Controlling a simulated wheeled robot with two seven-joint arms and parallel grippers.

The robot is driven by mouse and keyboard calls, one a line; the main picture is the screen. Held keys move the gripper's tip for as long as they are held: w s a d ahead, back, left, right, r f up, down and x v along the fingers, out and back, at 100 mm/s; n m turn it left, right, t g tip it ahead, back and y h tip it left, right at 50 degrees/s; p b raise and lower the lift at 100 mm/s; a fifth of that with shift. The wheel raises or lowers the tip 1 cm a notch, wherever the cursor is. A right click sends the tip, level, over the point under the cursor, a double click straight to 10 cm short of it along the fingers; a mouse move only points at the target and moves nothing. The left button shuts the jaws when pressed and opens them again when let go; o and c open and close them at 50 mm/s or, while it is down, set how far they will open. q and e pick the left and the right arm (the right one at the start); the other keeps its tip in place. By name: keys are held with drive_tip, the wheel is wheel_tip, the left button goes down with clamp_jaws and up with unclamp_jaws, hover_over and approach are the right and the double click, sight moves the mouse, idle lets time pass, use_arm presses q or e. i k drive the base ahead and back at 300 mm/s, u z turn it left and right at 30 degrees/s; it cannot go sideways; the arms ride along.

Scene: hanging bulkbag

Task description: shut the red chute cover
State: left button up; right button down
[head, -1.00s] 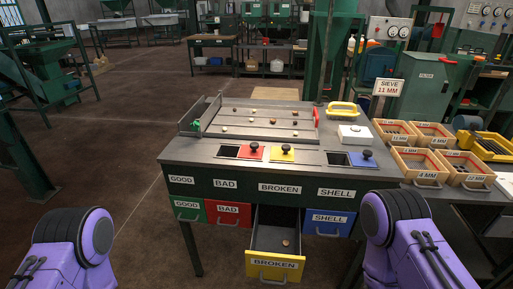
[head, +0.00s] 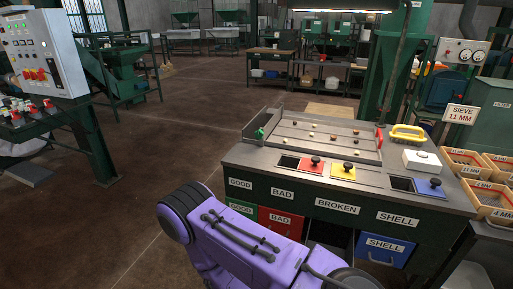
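The red chute cover (head: 311,165) is a small flat plate with a dark round knob on the sorting table's top. A dark chute opening (head: 288,162) shows uncovered just left of it. The yellow cover (head: 343,171) sits close to its right. One of my purple arms crosses the lower middle of the head view, in front of the table. Neither of my grippers is in view.
The blue cover (head: 430,188) has a dark opening (head: 401,183) to its left. The tray (head: 330,140) holds several nuts. My arm hides the lower drawers partly.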

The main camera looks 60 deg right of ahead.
sight(314, 165)
drive_tip(key=u, duration=0.35)
drive_tip(key=k, duration=1.25)
drive_tip(key=z, duration=1.75)
drive_tip(key=i, duration=0.35)
drive_tip(key=z, duration=0.05)
